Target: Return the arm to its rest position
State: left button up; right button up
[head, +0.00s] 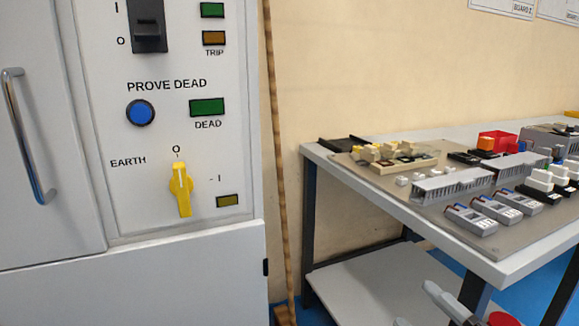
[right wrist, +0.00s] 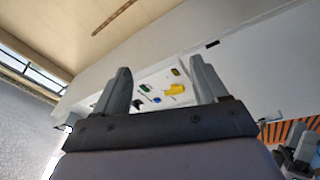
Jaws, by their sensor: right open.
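My right gripper (head: 424,303) shows at the bottom edge of the head view, low in front of the workbench and mostly cut off. In the right wrist view its two fingers (right wrist: 162,80) stand apart with nothing between them. The control panel of the grey cabinet (head: 90,160) shows beyond the fingers in that view, well apart from them. On the panel, the yellow earth switch handle (head: 181,188) stands upright, pointing to O. It also shows in the right wrist view (right wrist: 176,90).
A workbench (head: 470,263) on the right carries meters, grey slotted trunking, a red bin (head: 497,141) and small parts. Its lower shelf (head: 370,287) looks bare. A thin wooden pole (head: 276,160) stands between cabinet and bench. A blue push button (head: 140,113) sits above the yellow handle.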

jog(key=s+a+f+m+g+h+p, duration=0.1)
jog(key=s+a+f+m+g+h, duration=0.2)
jog(key=s+f+m, duration=0.45)
jog(key=s+a+f+m+g+h, duration=0.3)
jog(key=s+f+m, duration=0.1)
jog(key=f+m, duration=0.55)
pick_arm(q)
jog(key=s+a+r+y+p, duration=0.1)
jog(key=a+r+p, duration=0.2)
jog(key=r+p, duration=0.4)
jog(key=s+a+r+n+g+y+p, duration=0.1)
jog(key=r+p, duration=0.6)
jog(key=p, duration=1)
jog(key=shift+s+a+p, duration=0.4)
jog(key=shift+s+a, duration=0.3)
jog(key=shift+a, duration=0.4)
pick_arm(e)
jog(key=s+d+r+h, duration=0.1)
jog(key=d+r, duration=0.2)
jog(key=r, duration=0.3)
jog(key=s+d+r+g, duration=0.1)
jog(key=s+d+r, duration=0.1)
jog(key=r, duration=0.5)
jog(key=shift+d+r+h, duration=0.2)
jog(key=shift+d+h, duration=0.2)
jog(key=shift+d, duration=0.1)
